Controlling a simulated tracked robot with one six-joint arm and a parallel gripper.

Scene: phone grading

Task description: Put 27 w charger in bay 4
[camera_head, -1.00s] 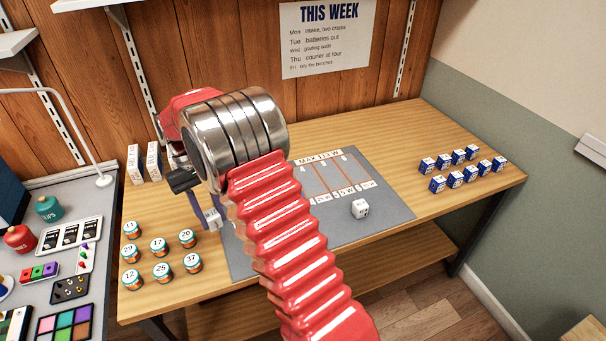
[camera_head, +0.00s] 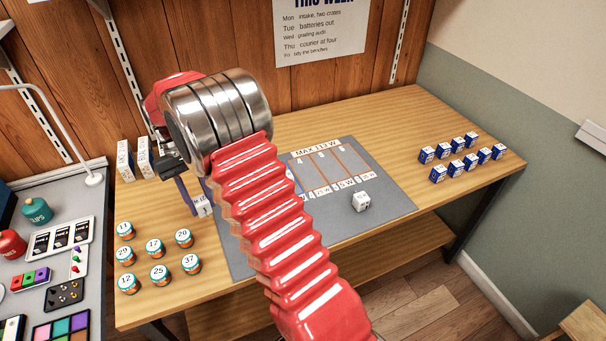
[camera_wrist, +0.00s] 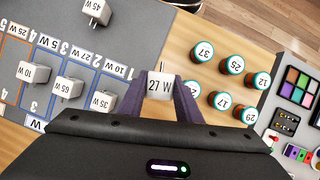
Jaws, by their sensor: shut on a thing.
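My gripper (camera_wrist: 176,98) is shut on the white 27 W charger (camera_wrist: 159,86), whose label faces the wrist camera. In the head view the charger (camera_head: 203,207) is held by my gripper's purple fingers at the left side of the grey mat (camera_head: 390,196), near the bench surface; whether it touches is unclear. In the wrist view, 35 W (camera_wrist: 103,101), 65 W (camera_wrist: 68,89) and 10 W (camera_wrist: 33,72) chargers stand among the bays.
A 45 W charger (camera_head: 361,201) stands on the mat in front of the bays. Several numbered jars (camera_head: 155,248) stand front left of the mat. White boxes (camera_head: 125,160) stand at the back left, and several blue boxes (camera_head: 455,155) at the right. Bench between mat and blue boxes is clear.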

